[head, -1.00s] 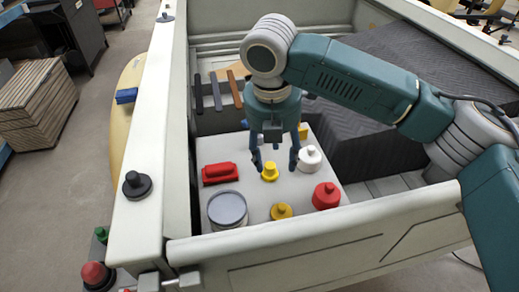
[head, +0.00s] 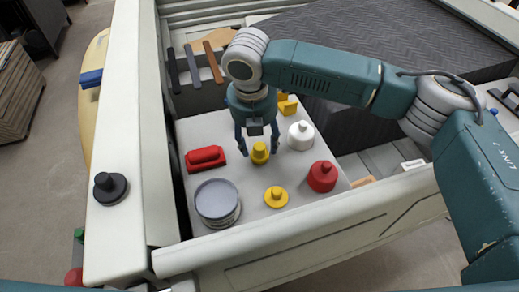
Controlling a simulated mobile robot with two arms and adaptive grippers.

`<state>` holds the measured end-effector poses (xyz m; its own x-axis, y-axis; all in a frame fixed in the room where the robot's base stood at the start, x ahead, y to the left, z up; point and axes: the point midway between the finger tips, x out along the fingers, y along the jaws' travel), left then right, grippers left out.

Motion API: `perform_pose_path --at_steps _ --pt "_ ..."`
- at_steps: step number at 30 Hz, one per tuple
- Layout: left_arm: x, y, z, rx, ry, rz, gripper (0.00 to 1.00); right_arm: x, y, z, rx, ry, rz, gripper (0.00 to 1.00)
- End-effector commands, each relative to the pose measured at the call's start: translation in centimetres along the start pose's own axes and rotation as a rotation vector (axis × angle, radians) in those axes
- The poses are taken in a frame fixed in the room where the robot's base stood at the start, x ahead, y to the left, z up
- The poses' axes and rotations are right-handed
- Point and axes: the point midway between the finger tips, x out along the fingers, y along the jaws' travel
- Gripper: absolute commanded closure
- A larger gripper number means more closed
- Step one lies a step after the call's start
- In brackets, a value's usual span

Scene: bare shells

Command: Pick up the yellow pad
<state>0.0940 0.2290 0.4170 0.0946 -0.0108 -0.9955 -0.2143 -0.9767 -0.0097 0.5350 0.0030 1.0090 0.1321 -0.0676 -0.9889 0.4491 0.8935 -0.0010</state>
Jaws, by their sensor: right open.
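One is a low yellow disc, pad-like (head: 276,197), near the board's front middle. The low yellow disc stands clear of the fingers. My left gripper is not in view.
Close by on the grey board (head: 245,208) are a red block-like piece (head: 205,158), a grey round can (head: 217,203), a white bottle (head: 300,135), a red bottle (head: 322,176) and a yellow block (head: 287,104). The shell's pale wall (head: 300,240) rises in front.

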Motion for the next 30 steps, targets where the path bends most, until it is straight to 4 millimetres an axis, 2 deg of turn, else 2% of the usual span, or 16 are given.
perform_pose_path --at_steps 1,4,8,14,20,30 --pt "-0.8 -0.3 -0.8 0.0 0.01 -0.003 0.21 0.4 -0.1 0.1 0.002 0.001 -0.003 0.48" --pt "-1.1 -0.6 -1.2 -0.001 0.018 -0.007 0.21 2.0 -0.1 0.1 0.002 0.001 -0.002 0.48" --pt "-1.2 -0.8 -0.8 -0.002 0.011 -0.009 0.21 3.0 -0.1 0.1 0.0 0.0 -0.001 0.48" --pt "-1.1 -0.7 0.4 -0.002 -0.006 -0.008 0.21 3.1 0.0 0.1 0.0 -0.001 0.001 0.48" --pt "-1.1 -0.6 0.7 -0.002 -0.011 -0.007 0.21 3.1 0.0 0.1 0.0 -0.001 0.0 0.86" --pt "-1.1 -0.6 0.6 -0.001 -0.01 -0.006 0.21 3.1 -0.1 0.1 0.0 0.0 -0.001 0.9"
